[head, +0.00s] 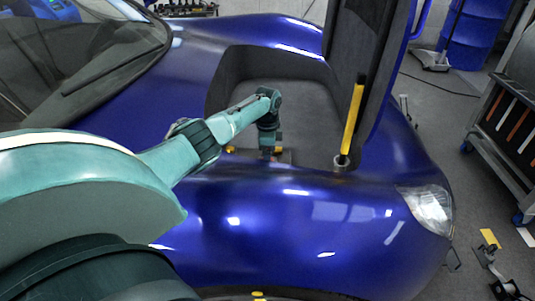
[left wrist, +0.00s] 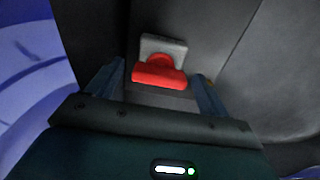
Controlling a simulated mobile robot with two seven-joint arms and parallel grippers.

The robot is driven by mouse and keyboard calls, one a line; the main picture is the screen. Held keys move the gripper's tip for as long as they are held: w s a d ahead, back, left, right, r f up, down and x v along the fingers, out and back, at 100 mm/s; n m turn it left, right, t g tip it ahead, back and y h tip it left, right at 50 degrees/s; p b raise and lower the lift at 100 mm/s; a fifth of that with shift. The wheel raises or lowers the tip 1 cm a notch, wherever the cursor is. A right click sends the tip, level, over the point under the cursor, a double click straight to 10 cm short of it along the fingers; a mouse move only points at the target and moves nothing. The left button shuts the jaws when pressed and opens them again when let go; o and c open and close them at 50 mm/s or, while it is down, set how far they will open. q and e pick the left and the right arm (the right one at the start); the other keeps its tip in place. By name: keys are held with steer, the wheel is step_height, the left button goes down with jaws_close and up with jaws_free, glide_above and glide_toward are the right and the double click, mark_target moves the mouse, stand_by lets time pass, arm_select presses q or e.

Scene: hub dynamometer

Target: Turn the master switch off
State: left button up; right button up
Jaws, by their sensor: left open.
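The master switch (left wrist: 160,72) shows in the left wrist view as a red handle on a light grey base, set against a dark grey surface. My left gripper (left wrist: 158,88) is open, with one finger to each side of the red handle in the picture. I cannot tell whether either finger touches it. In the head view my left gripper (head: 268,153) points down into the grey front compartment of the blue car, near its front edge. The switch cannot be made out clearly there. My right gripper is in neither view.
The blue car's front fender (head: 300,225) lies below my arm. The raised lid (head: 355,70) stands to the right of the gripper, with a yellow bar (head: 352,120) beside it. A tool cart (head: 505,125) stands at the far right.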

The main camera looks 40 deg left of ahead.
arm_select(q)
steer(key=shift+c, duration=0.2)
steer(key=c, duration=1)
steer(key=shift+o, duration=0.2)
